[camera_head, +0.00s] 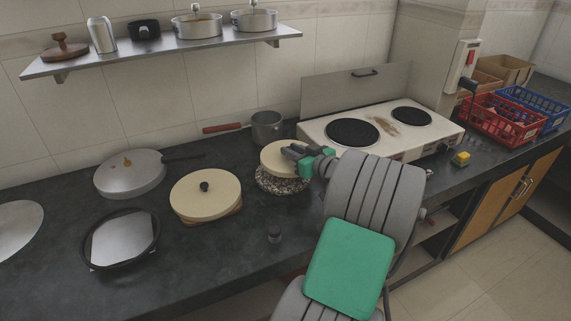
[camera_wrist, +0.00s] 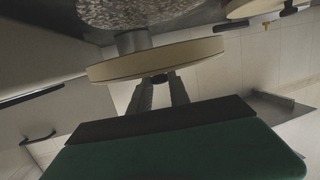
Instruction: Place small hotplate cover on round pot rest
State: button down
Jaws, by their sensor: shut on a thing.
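The small hotplate cover (camera_head: 275,158) is a cream disc with a dark knob. My gripper (camera_head: 290,151) is shut on its knob. In the wrist view the cover (camera_wrist: 155,64) hangs roughly level, with the fingers (camera_wrist: 160,80) at its centre. The round pot rest (camera_head: 283,184) is a speckled stone-like disc on the dark counter, directly below the cover and partly hidden by it. The rest also shows in the upside-down wrist view (camera_wrist: 135,12), with a gap between it and the cover, so the cover appears held above it, apart.
A grey saucepan (camera_head: 267,127) stands just behind the pot rest. A two-plate hotplate (camera_head: 380,130) is to the right. A larger cream cover (camera_head: 205,194) is to the left, beside a pan lid (camera_head: 130,175). A shelf (camera_head: 160,52) hangs above.

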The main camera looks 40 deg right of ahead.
jog(key=shift+w+a+f, duration=0.25)
jog(key=shift+w+f, duration=0.55)
jog(key=shift+f, duration=0.1)
jog(key=shift+w+f, duration=0.15)
jog(key=shift+f, duration=0.8)
jog(key=shift+w+f, duration=0.1)
jog(key=shift+f, duration=0.8)
jog(key=shift+f, duration=0.25)
jog(key=c, duration=1.2)
grip_release()
jog(key=shift+r, duration=0.1)
jog(key=shift+c, duration=0.2)
jog(key=shift+r, duration=0.15)
jog(key=v, duration=1.2)
jog(key=shift+b, duration=0.3)
